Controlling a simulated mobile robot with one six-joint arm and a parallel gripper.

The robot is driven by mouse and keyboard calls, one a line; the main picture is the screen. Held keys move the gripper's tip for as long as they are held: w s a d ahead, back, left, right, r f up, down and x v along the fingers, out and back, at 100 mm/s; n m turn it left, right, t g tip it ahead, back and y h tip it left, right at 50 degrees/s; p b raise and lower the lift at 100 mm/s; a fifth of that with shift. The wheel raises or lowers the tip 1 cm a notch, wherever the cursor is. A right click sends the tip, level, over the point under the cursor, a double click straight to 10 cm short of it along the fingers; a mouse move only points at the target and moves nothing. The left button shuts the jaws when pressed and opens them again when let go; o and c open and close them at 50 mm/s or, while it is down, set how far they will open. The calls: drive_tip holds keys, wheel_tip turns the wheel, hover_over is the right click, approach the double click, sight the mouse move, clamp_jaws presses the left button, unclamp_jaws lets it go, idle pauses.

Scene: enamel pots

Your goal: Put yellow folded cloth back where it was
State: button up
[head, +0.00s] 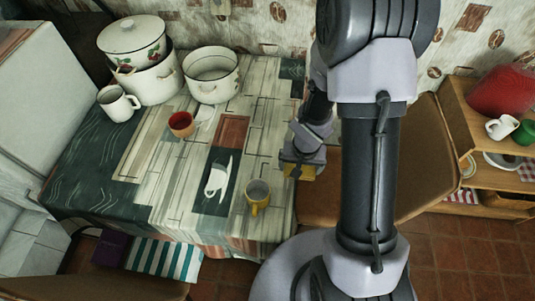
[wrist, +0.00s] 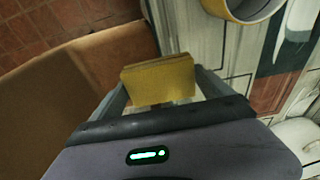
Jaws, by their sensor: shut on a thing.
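The yellow folded cloth (wrist: 158,80) is between the two fingers of my gripper (wrist: 160,88) in the wrist view. The gripper is shut on it. In the head view my gripper (head: 301,168) is by the right edge of the table (head: 150,185), and a bit of the yellow cloth (head: 303,171) shows under it. In the wrist view the cloth is near the table edge, with the brown chair to the left. I cannot tell how high it is above these surfaces.
A yellow mug (head: 258,198) stands near the table's right edge, close to my gripper. A red cup (head: 181,124), a white mug (head: 118,104) and white pots (head: 211,75) stand farther back. A brown chair (head: 405,165) is at the right. A wooden shelf (head: 455,115) holds cups.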

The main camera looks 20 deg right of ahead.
drive_tip(key=p, duration=0.5)
hover_over(268, 152)
drive_tip(key=shift+s+a+f, duration=0.1)
drive_tip(key=shift+s+f, duration=0.15)
drive_tip(key=shift+f, duration=0.3)
drive_tip(key=shift+f+b, duration=0.9)
drive_tip(key=shift+f, duration=0.8)
drive_tip(key=shift+f, duration=0.2)
drive_tip(key=o, duration=1.2)
drive_tip(key=shift+r, duration=0.15)
